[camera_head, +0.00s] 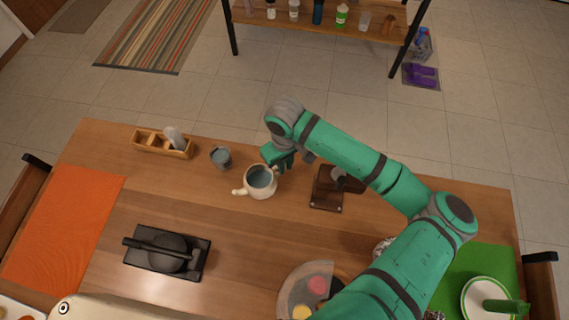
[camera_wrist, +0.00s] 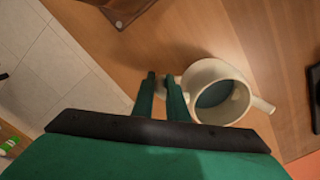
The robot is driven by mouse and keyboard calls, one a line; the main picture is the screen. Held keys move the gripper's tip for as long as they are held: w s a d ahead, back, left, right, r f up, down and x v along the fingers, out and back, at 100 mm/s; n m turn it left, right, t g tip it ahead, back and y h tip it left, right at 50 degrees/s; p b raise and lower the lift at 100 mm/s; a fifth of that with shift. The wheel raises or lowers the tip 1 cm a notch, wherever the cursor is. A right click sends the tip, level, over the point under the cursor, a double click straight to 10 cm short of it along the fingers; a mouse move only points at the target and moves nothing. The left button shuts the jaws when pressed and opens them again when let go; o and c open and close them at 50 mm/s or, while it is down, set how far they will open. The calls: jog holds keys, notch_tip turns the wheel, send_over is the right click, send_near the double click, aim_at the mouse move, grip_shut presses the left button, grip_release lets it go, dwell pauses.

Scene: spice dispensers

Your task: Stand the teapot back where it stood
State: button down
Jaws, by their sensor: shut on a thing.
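The cream teapot (camera_head: 261,183) is at the middle of the wooden table, upright or nearly so, with its lidless opening showing a grey-blue inside. Its spout points left in the head view. My gripper (camera_head: 284,163) is at its right side, shut on its handle. In the wrist view the teapot (camera_wrist: 205,72) is just right of my gripper's two fingers (camera_wrist: 163,84), which hide most of the handle. I cannot tell whether its base touches the table.
A small grey cup (camera_head: 221,163) and a wooden compartment box (camera_head: 149,143) stand to the left. A dark wooden stand (camera_head: 325,200) is close on the right. Bare table surrounds the teapot's front.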

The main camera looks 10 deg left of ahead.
jog(key=shift+f, duration=0.1)
jog(key=c, duration=1.7)
grip_release()
jog(key=shift+c, duration=0.2)
notch_tip(320, 180, up, 12)
